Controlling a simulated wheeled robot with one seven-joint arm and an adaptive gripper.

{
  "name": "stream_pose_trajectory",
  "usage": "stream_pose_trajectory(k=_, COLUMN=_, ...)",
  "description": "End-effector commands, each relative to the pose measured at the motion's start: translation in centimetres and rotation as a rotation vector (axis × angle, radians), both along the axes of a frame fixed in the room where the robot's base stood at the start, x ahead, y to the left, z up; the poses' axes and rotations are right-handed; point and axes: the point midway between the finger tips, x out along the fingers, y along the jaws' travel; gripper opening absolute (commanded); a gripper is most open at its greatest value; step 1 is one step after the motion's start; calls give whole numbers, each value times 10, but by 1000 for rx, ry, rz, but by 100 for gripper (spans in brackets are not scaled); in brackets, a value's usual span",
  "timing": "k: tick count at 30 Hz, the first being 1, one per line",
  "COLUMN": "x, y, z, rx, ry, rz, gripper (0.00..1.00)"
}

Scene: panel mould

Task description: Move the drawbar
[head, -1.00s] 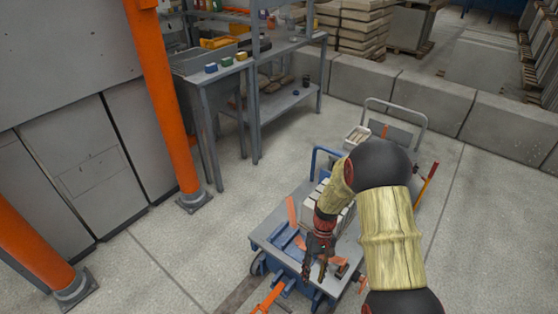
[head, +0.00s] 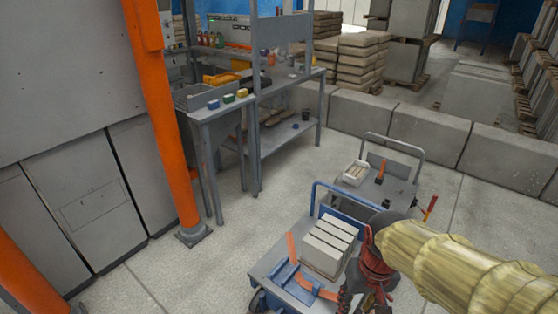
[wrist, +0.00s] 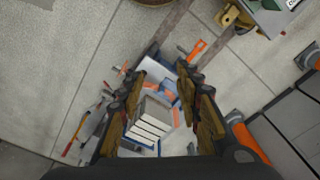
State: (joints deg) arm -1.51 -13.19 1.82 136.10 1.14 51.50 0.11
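The drawbar (wrist: 197,50) shows in the wrist view as an orange bar at the upper end of the blue-framed cart (wrist: 152,70). It is out of sight below the head view. In the head view the cart (head: 265,267) stands at the bottom centre, carrying a stack of pale blocks (head: 328,246). My gripper (wrist: 167,66) is open and empty in the wrist view, its fingers spread above the cart. The drawbar lies just beyond the right fingertip in that view, apart from it as far as I can tell. In the head view my gripper (head: 366,300) hangs at the cart's right side, partly cut off.
A second grey cart (head: 375,190) with a white bin (head: 356,173) stands behind. An orange post (head: 168,130) and a workbench (head: 222,110) stand at the left. Concrete blocks (head: 415,128) line the back. The floor left of the cart is clear.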

Motion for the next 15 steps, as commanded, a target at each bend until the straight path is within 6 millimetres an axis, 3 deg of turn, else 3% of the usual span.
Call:
stream_pose_trajectory(k=1, x=-9, y=-2, z=15, rx=-3, ry=-39, rz=1, gripper=34)
stream_pose_trajectory(k=9, x=-46, y=-9, z=74, rx=-14, ry=-235, rz=-2, gripper=34)
stream_pose_trajectory(k=15, x=-57, y=-11, z=116, rx=-13, ry=-374, rz=-10, gripper=34)
